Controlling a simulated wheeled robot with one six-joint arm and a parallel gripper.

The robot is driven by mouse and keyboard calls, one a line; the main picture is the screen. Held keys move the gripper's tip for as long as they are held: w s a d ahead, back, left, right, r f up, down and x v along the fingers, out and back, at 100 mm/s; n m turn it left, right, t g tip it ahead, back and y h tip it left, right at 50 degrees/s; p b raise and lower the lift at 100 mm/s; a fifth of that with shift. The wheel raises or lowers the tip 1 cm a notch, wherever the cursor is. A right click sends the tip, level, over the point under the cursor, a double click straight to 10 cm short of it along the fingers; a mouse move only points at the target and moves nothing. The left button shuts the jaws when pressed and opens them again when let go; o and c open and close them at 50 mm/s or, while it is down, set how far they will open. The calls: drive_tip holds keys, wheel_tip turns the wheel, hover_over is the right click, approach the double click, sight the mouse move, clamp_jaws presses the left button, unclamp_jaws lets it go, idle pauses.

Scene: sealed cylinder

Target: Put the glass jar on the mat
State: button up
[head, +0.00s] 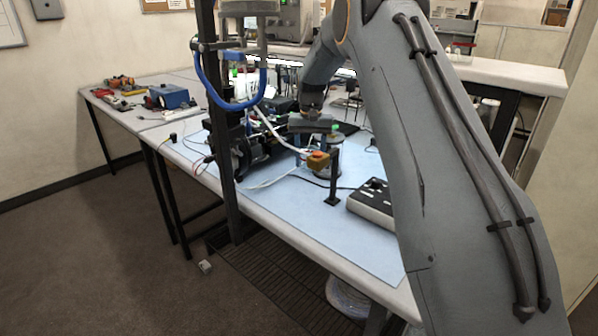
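A small amber jar with an orange lid (318,161), which looks like the glass jar, stands on the worktable just below my gripper. My gripper (314,142) points down over it from the end of my arm. The fingers are small and partly lost against the clutter, so I cannot tell whether they are open or shut, or whether they touch the jar. A large light-blue mat (300,215) covers the tabletop around the jar. No other separate mat stands out clearly.
A dark upright post (333,180) on a base stands close right of the jar. A grey box with black knobs (372,203) lies further right. Black equipment with cables (238,150) crowds the left. The front of the blue surface is clear. My forearm hides the table's right side.

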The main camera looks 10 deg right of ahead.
drive_tip(key=shift+a+f+p, duration=0.1)
drive_tip(key=shift+f+p, duration=0.95)
drive_tip(key=shift+f, duration=2.2)
drive_tip(key=shift+f, duration=0.15)
drive_tip(key=o, duration=1.2)
